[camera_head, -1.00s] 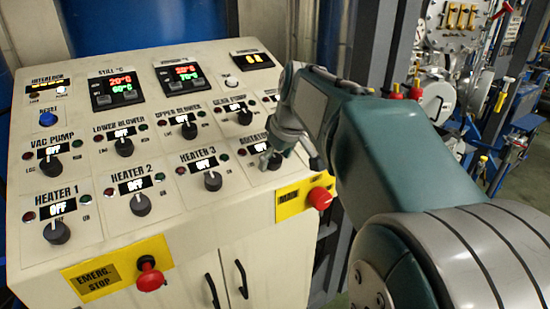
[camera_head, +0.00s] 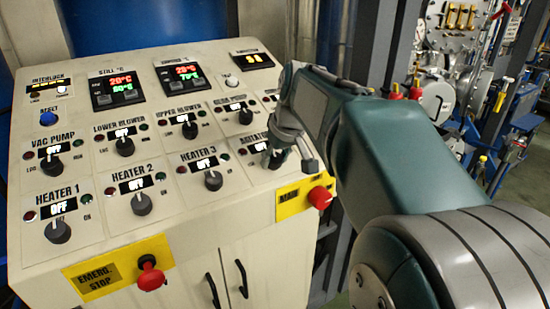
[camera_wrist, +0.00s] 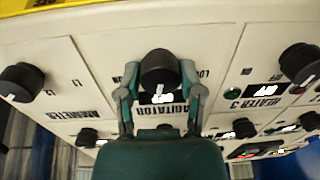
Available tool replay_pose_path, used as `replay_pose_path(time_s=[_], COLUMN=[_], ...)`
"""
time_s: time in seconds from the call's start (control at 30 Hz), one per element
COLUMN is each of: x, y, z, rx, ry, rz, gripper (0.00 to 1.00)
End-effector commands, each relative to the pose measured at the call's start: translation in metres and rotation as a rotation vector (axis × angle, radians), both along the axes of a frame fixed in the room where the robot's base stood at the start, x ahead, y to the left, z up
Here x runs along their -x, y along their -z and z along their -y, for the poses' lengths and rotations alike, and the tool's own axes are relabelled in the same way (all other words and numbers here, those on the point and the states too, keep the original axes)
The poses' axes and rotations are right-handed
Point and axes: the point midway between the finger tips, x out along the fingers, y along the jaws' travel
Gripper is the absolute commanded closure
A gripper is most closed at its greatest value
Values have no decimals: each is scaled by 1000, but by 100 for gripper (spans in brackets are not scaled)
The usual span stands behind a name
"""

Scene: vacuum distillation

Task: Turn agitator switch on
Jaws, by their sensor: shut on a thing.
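The agitator switch is a black round knob (camera_wrist: 160,68) with a white pointer line, in the wrist view's upper middle, seen upside down. Its AGITATOR label and a small lit display (camera_wrist: 162,98) lie just below it; the display text is too small to read surely. My gripper (camera_wrist: 160,75) has one finger on each side of the knob and is shut on it. In the head view my gripper (camera_head: 287,155) is at the right end of the panel's lower rows and partly hides the agitator knob (camera_head: 274,160).
The sloped control panel (camera_head: 105,235) carries several similar knobs; the Heater 3 knob (camera_head: 213,181) is close on the left. A red main knob (camera_head: 320,197) on a yellow plate sits just below my gripper. A red emergency stop (camera_head: 150,277) is at the lower left.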

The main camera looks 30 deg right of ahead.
Motion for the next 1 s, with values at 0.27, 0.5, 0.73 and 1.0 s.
replay_pose_path(time_s=[0.27,0.5,0.73,1.0], x=[0,1,1,1], y=[2,3,4,4], z=[0,0,0,0], rx=[-96,-179,-245,-296], ry=[237,445,615,744], rz=[-9,-13,-18,-20], gripper=[98,98,98,98])
